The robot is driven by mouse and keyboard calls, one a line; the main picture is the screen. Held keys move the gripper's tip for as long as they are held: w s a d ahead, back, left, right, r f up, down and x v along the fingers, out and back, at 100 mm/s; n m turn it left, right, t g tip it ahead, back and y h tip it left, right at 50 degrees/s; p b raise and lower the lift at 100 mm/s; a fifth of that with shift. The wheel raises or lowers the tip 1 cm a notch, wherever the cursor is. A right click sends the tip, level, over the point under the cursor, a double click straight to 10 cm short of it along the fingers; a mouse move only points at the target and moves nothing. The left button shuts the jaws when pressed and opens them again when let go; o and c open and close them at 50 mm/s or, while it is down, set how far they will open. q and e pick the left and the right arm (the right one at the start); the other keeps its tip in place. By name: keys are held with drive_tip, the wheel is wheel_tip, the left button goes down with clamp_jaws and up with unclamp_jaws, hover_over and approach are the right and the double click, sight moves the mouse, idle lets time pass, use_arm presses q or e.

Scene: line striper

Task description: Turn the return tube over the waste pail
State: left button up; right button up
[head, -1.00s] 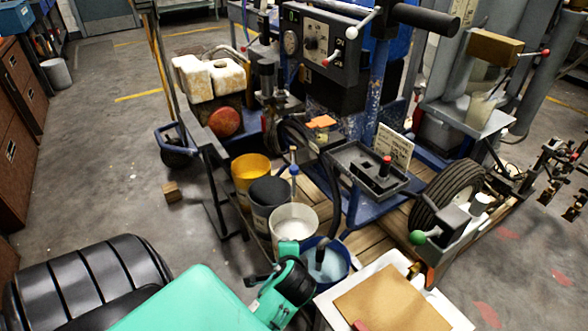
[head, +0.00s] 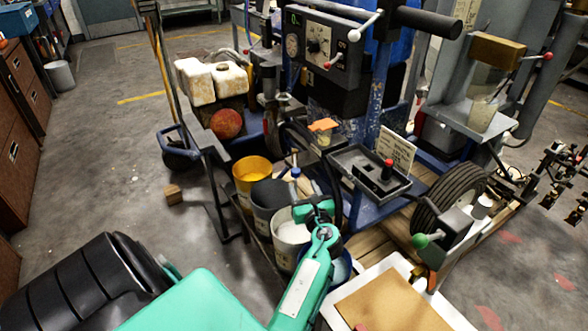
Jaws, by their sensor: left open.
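A dark curved tube (head: 337,203), which looks like the return tube, comes down from the machine beside the row of pails. Its lower end is hidden behind my left arm. The row holds a yellow pail (head: 247,186), a dark pail (head: 263,209), a whitish pail (head: 287,252) and a blue pail (head: 345,268) with pale liquid. I cannot tell which is the waste pail. My left gripper (head: 314,205) is open above the whitish pail, just left of the tube; whether it touches the tube is unclear. My right gripper is out of view.
A blue-topped stick (head: 295,173) stands close to my left gripper. A black tray with a red knob (head: 388,162) is to the right. A green-knobbed lever (head: 420,241) and a brown board (head: 395,305) are at lower right. Open floor lies left.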

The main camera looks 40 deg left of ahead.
sight(295, 172)
use_arm(q)
drive_tip(key=b+x, duration=0.1)
drive_tip(key=x, duration=0.9)
drive_tip(key=shift+w+a, duration=0.2)
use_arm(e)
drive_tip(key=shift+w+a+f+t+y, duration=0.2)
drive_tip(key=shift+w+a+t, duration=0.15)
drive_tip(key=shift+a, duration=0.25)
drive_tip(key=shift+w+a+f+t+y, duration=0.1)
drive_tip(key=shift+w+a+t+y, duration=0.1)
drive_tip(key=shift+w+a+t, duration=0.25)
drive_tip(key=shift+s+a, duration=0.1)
use_arm(q)
clamp_jaws()
